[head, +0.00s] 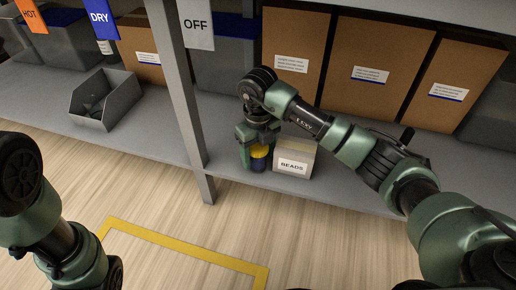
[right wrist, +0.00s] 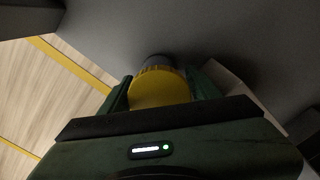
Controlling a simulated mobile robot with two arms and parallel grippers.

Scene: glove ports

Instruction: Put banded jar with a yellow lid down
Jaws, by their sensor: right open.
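The banded jar with a yellow lid (head: 260,153) stands on the grey lower shelf, close to its front edge, just left of the BEADS box. Its body below the lid looks dark and is mostly hidden. My right gripper (head: 256,160) is over the jar from above, with a finger on each side. In the right wrist view the yellow lid (right wrist: 158,88) lies between the open fingers (right wrist: 160,92). Whether a finger touches the jar I cannot tell. My left arm shows at the left of the head view, but its gripper does not.
The BEADS box (head: 294,159) stands close to the right of the jar. A grey shelf post (head: 186,100) is to the left. Tall cardboard boxes (head: 375,62) line the back. An open grey bin (head: 105,98) sits further left. Yellow tape (head: 185,248) marks the floor.

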